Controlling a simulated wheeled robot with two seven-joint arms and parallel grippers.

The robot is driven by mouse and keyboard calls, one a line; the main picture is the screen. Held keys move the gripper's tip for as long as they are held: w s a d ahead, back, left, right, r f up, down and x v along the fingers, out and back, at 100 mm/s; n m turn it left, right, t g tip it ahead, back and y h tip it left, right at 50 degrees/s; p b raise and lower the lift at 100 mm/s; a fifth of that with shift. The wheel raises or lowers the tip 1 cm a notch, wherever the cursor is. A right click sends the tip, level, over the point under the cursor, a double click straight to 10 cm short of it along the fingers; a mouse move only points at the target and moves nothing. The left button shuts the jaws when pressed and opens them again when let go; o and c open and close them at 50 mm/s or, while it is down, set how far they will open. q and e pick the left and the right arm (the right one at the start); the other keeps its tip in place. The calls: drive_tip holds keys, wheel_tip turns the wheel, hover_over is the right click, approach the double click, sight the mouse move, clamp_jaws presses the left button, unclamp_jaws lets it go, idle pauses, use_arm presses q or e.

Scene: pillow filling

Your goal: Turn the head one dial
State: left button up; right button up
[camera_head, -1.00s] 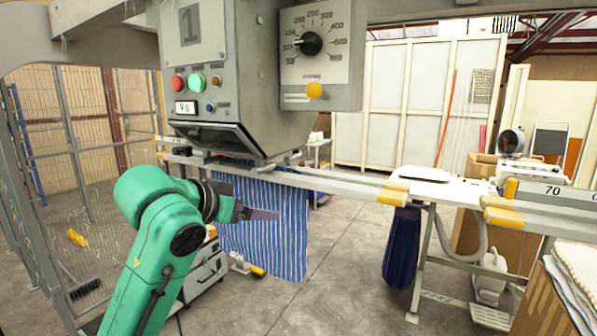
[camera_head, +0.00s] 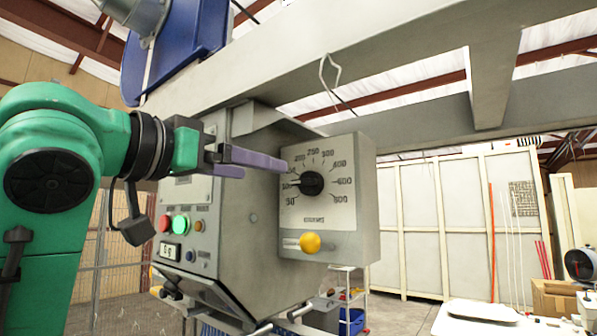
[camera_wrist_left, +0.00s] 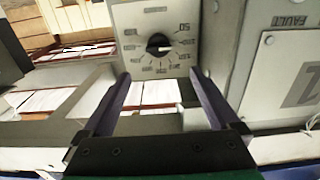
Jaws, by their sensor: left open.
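The dial is a black round knob (camera_head: 312,183) on a pale scale plate (camera_head: 335,208) marked from 50 to 800. Its pointer is turned to the left, near the 100 mark. My left gripper (camera_head: 265,167) is open and empty, with two purple fingers. It is in front of the machine head, left of the knob in the head view. In the left wrist view the knob (camera_wrist_left: 158,44) lies ahead of and between the fingertips (camera_wrist_left: 158,76), apart from them. My right gripper is not in view.
A yellow knob (camera_head: 310,243) sits below the dial on the same box. Red (camera_head: 165,223) and green (camera_head: 181,224) buttons are on the panel to the left. A grey beam (camera_head: 300,55) crosses above. Open room lies to the right of the box.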

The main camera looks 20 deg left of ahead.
sight(301, 181)
use_arm(q)
drive_tip(key=p+x, duration=0.4)
drive_tip(key=x, duration=0.8)
drive_tip(key=shift+d+f, duration=0.1)
drive_tip(key=shift+f, duration=0.05)
drive_tip(key=shift+s, duration=0.2)
drive_tip(key=shift+s+a, duration=0.4)
drive_tip(key=shift+s, duration=0.2)
drive_tip(key=shift+c, duration=0.9)
drive_tip(key=c, duration=0.5)
drive_tip(key=shift+d, duration=0.1)
drive_tip(key=c, duration=0.5)
drive_tip(key=shift+c, duration=1)
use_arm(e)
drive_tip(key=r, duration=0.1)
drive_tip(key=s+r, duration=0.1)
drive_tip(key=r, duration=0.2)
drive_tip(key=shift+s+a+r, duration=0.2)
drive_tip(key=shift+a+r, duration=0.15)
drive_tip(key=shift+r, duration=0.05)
